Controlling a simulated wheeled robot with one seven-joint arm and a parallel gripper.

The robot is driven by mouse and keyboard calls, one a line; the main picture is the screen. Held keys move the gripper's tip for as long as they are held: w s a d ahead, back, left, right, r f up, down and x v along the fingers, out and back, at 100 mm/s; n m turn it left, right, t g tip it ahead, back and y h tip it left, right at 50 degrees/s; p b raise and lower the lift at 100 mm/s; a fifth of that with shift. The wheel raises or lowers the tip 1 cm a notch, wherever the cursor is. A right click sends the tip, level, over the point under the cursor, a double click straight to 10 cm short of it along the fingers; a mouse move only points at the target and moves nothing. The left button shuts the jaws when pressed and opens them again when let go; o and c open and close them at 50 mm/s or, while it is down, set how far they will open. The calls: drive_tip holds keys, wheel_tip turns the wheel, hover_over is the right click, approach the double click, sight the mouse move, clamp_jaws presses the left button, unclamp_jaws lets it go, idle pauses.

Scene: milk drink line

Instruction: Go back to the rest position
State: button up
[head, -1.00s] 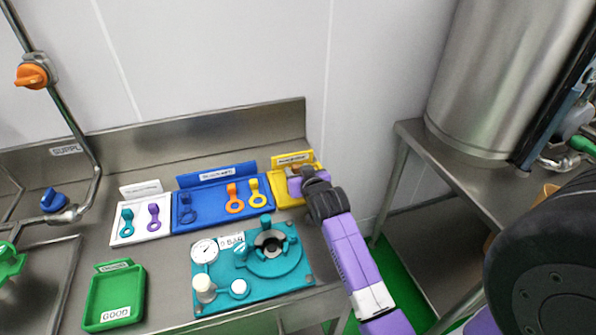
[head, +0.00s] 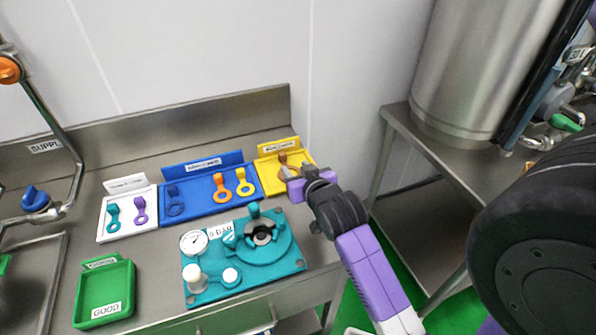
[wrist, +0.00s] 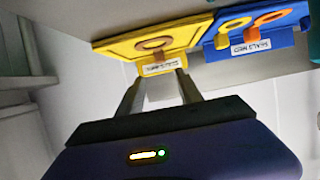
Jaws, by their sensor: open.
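My gripper (head: 290,173) is at the near right edge of the yellow tray (head: 308,187), in front of my purple and black arm. In the wrist view my gripper (wrist: 160,80) has its two fingers apart with nothing between them. The yellow tray also shows in the wrist view (wrist: 112,42), with a brown ring-shaped piece (wrist: 150,45) lying in it. That brown piece (head: 283,158) is partly seen behind the gripper in the head view.
Left of the yellow tray are a blue tray (head: 200,200) with several ring pieces and a white tray (head: 113,234). A teal gauge plate (head: 210,288) and a green "GOOD" tray (head: 122,290) lie nearer. A steel vessel (head: 460,70) stands on the right-hand table.

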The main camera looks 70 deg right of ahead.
drive_tip(key=shift+s+a+r, duration=0.15)
drive_tip(key=shift+s+a, duration=0.1)
drive_tip(key=shift+a, duration=0.05)
idle(0.5)
drive_tip(key=shift+w+r, duration=0.1)
drive_tip(key=shift+r, duration=0.2)
drive_tip(key=s+a+r+n+t+y, duration=0.1)
drive_tip(key=a+r+n+t, duration=0.15)
drive_tip(key=a, duration=0.65)
drive_tip(key=s+a+r+n+t+y, duration=0.1)
drive_tip(key=a+r+n+t, duration=0.2)
drive_tip(key=a, duration=0.6)
drive_tip(key=s+a+f+n+y, duration=0.1)
drive_tip(key=s+a+n+y, duration=0.1)
drive_tip(key=s+a+y, duration=0.2)
drive_tip(key=s+a+f+n+y, duration=0.2)
drive_tip(key=s+a+y, duration=0.2)
drive_tip(key=s+a, duration=0.5)
drive_tip(key=a, duration=0.3)
drive_tip(key=shift+s+f, duration=0.3)
drive_tip(key=shift+s, duration=0.1)
drive_tip(key=shift+n+t, duration=0.25)
